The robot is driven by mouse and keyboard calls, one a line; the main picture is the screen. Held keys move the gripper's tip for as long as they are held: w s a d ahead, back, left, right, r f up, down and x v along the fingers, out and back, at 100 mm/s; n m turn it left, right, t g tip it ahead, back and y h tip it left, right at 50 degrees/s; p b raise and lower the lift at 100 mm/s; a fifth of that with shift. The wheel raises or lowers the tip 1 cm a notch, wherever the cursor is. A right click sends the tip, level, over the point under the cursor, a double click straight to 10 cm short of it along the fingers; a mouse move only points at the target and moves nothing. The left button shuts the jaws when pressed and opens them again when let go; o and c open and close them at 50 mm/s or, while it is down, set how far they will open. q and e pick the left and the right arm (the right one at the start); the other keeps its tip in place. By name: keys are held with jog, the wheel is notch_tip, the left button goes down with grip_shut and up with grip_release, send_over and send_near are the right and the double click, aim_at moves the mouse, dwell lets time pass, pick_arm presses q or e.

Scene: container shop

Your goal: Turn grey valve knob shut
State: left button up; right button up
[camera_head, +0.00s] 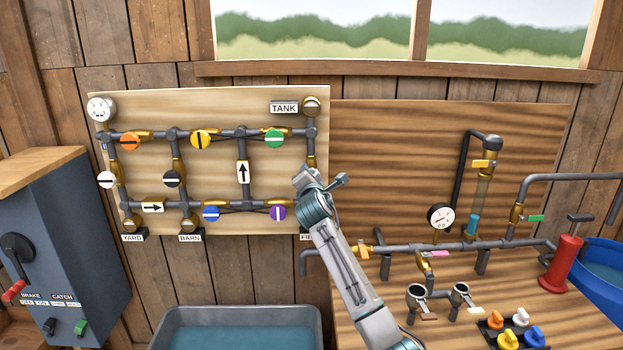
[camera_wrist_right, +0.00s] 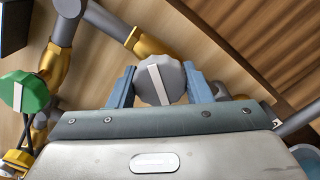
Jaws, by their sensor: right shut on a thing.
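The grey valve knob (camera_wrist_right: 172,80) with a white bar sits between the fingers of my right gripper (camera_wrist_right: 162,88) in the right wrist view. The fingers touch its two sides and are shut on it. In the head view my right gripper (camera_head: 311,180) is at the right side of the pipe board (camera_head: 270,215), below the TANK label (camera_head: 284,107), and hides the knob. My left gripper is not in view.
Green (camera_head: 274,139), purple (camera_head: 277,213), blue (camera_head: 211,213), yellow (camera_head: 201,139), orange (camera_head: 130,141), black (camera_head: 172,180) and white (camera_head: 106,180) knobs share the board. A grey trough (camera_head: 175,318) stands below. A wooden bench (camera_head: 450,335) with pipes and a red pump (camera_head: 563,262) is at right.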

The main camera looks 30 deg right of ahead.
jog(key=m+b, duration=0.1)
jog(key=m, duration=0.3)
jog(key=shift+f+m, duration=0.1)
jog(key=shift+m, duration=0.2)
jog(key=m+b, duration=0.2)
jog(key=m, duration=0.3)
jog(key=shift+m+b, duration=0.3)
jog(key=o, duration=1)
jog(key=b+v, duration=0.3)
jog(key=v, duration=0.7)
jog(key=shift+s+a, duration=0.15)
jog(key=shift+s, duration=0.2)
